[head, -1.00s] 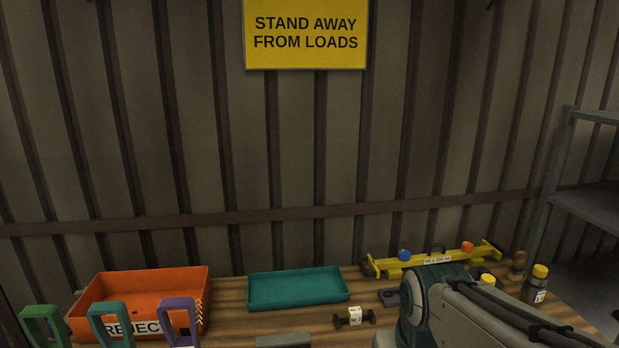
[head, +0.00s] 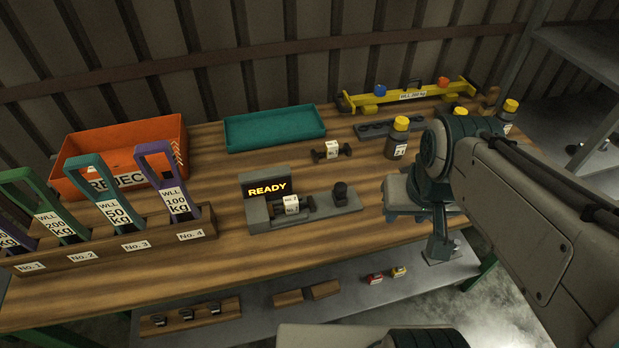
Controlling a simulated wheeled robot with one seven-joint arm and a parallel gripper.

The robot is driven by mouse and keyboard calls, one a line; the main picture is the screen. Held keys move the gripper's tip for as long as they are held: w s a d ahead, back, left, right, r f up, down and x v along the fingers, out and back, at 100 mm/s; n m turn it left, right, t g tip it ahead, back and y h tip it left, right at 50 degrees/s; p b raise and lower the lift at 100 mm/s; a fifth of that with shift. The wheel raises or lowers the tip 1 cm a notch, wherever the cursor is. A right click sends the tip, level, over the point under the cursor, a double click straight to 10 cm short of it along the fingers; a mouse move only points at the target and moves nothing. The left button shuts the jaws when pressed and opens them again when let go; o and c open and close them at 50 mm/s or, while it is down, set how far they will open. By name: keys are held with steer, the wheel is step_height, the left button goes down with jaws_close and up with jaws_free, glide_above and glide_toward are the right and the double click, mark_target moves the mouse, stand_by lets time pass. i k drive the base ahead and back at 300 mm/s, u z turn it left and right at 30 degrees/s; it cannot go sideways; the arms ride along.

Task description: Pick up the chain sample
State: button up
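Two dark, dumbbell-like pieces with white tags look like chain samples. One piece (head: 332,151) lies on the wooden bench in front of the teal tray. The other piece (head: 291,204) lies in the grey tester (head: 320,207), whose display reads READY. I cannot tell from the tags which is the task's sample. My gripper (head: 440,250) hangs at the bench's front right, to the right of the tester and apart from both pieces. Its fingers are small and dark, so their opening is unclear.
An orange REJECT bin (head: 120,157) and a rack (head: 130,245) of coloured tagged loops stand at left. The teal tray (head: 275,129), yellow spreader beam (head: 410,96) and yellow-capped bottle (head: 398,140) are behind. Bare bench (head: 215,160) lies between bin and tester.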

mark_target(291, 206)
steer(key=z, duration=1.65)
steer(key=k, duration=1)
steer(key=u, duration=1.65)
steer(key=i, duration=0.5)
steer(key=z, duration=0.05)
